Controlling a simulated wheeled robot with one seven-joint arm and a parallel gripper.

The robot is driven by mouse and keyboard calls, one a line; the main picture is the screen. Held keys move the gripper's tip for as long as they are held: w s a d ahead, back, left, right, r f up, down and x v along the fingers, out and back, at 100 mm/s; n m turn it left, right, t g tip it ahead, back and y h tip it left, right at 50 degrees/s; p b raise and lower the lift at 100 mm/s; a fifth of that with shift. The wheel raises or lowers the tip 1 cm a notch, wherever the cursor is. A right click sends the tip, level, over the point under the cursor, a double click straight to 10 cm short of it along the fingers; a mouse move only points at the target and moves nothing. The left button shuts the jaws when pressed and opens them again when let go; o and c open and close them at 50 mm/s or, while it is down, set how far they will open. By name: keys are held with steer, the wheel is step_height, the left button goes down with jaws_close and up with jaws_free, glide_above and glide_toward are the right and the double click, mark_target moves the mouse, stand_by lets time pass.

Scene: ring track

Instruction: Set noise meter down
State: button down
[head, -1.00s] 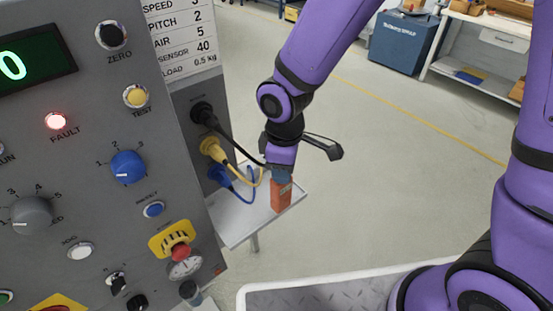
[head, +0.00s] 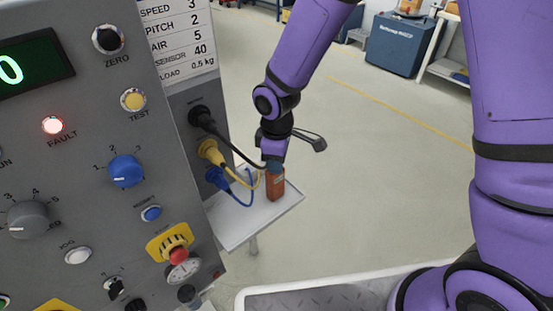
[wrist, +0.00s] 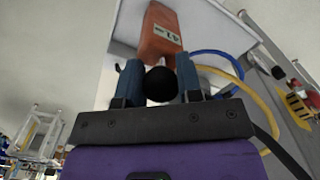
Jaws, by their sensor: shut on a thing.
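The noise meter is an orange box-shaped device (head: 275,185) with a black ball-shaped end. In the head view it stands nearly upright at the small white shelf (head: 262,222) beside the grey control panel. My gripper (head: 274,166) is above it, pointing down, and shut on its upper end. In the wrist view my gripper's blue fingers (wrist: 160,82) are on both sides of the black ball, and the orange body (wrist: 161,35) with a white label extends beyond them. The meter's base appears to be at the shelf surface; I cannot tell whether it touches.
The grey control panel (head: 75,180) fills the left. Black, yellow and blue cables (head: 235,180) hang from its side sockets close to the meter. The shelf's front part is bare. A metal tray surface (head: 330,297) lies in front. Open floor is to the right.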

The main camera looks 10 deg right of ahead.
steer(key=shift+f, duration=0.1)
steer(key=c, duration=0.8)
jaws_free()
step_height(320, 180, up, 12)
steer(key=shift+r, duration=0.15)
